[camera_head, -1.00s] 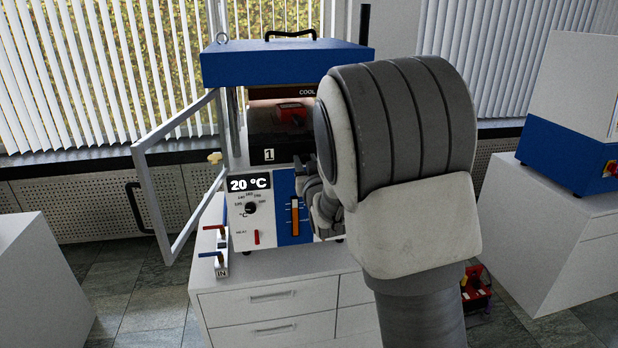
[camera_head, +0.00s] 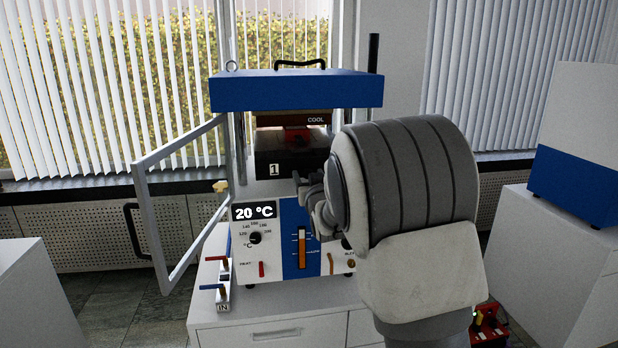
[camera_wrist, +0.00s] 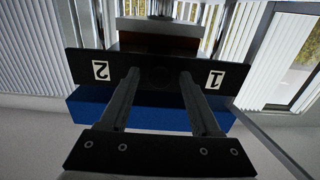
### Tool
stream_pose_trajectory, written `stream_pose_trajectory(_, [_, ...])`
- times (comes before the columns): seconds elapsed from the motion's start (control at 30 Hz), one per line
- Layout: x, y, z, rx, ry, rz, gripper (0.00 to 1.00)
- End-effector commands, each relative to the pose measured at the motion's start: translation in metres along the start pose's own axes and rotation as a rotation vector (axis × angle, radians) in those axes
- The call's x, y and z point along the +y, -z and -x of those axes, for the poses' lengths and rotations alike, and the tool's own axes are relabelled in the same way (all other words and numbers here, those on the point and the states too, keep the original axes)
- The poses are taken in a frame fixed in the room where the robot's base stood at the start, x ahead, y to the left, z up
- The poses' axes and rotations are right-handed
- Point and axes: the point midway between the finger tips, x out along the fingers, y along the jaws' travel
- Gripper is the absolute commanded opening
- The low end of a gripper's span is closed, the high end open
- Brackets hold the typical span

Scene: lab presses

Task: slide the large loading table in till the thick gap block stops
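The loading table's black front plate (camera_head: 290,168) shows a "1" label at its left in the head view. It spans the wrist view as a black plate (camera_wrist: 75,68) with "2" and "1" labels. My gripper (camera_wrist: 158,77) is open, its two fingers apart in front of the plate between the labels; contact cannot be told. In the head view my gripper (camera_head: 305,182) is at the plate's right, partly hidden by my arm. A red item (camera_head: 298,136) sits inside the press; I cannot tell whether it is the thick gap block.
The press has a blue top (camera_head: 295,91) and a "20 °C" display. Its framed door (camera_head: 160,225) stands open to the left. Red and blue valve levers (camera_head: 217,274) stand at the front left. Another blue and white machine (camera_head: 575,180) stands at the right.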

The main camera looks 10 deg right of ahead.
Motion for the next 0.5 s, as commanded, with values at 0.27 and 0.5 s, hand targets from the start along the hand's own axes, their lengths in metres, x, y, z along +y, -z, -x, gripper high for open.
stream_pose_trajectory(0.27, [0.000,0.000,0.001,0.001,0.000,0.000,0.64])
stream_pose_trajectory(0.5, [0.000,0.000,0.023,0.001,0.000,-0.001,0.64])
